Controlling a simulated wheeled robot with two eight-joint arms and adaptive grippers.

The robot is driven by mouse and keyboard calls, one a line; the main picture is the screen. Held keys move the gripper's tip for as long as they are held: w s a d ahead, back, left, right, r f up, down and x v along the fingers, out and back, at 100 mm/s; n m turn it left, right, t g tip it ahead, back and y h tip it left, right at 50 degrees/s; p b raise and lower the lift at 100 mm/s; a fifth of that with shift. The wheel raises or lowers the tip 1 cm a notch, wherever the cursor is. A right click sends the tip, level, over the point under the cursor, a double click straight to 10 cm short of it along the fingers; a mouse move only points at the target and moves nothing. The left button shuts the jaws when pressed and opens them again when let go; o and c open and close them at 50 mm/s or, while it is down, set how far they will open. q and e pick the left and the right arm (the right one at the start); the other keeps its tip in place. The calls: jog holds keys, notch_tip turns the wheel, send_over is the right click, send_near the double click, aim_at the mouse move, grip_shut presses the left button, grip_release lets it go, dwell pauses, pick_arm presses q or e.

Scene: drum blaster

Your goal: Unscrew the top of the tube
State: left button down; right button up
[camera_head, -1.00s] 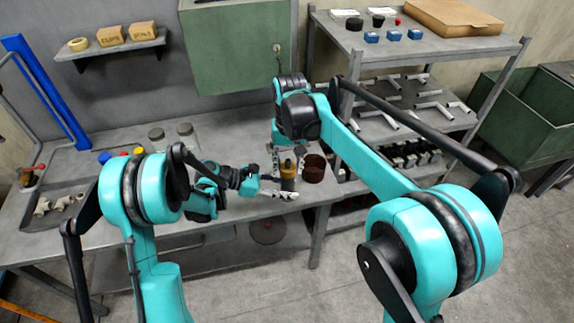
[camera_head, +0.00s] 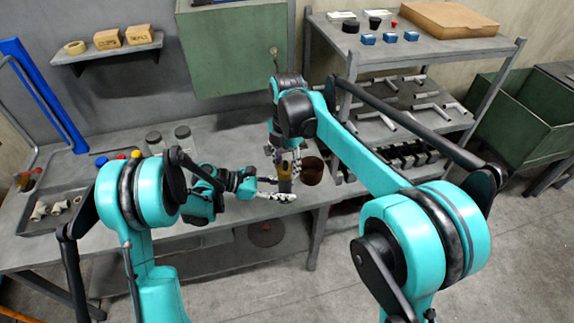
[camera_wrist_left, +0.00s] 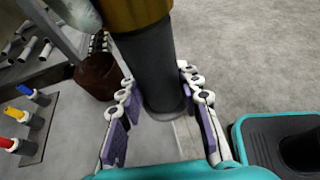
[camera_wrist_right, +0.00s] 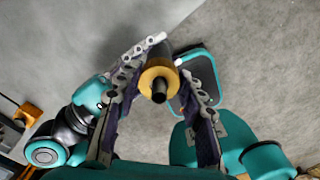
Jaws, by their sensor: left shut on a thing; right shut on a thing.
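The tube has a dark grey body and a gold top (camera_wrist_right: 160,75) with a dark stub at its centre. It stands roughly upright near the table's front edge, and its dark body (camera_wrist_left: 150,65) fills the middle of the left wrist view. My left gripper (camera_head: 283,190) comes in from the left, shut on the tube's lower body. My right gripper (camera_head: 284,160) reaches down from above, its fingers shut on the gold top. In the head view the fingers hide much of the tube. I cannot tell whether the tube's base touches the table.
A brown round pot (camera_head: 312,172) stands just right of the tube. A grey tray (camera_head: 75,186) with pale fittings lies at the left of the table, with coloured-capped items behind it. Two jars (camera_head: 182,138) stand at the back. A metal shelf rack (camera_head: 425,62) is at the right.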

pick_arm(q)
jog(key=shift+d, duration=0.1)
pick_arm(e)
jog(key=shift+a+n, duration=0.15)
jog(key=shift+n, duration=0.75)
jog(key=shift+r, duration=0.15)
jog(key=shift+r, duration=0.95)
jog(key=shift+r, duration=2.05)
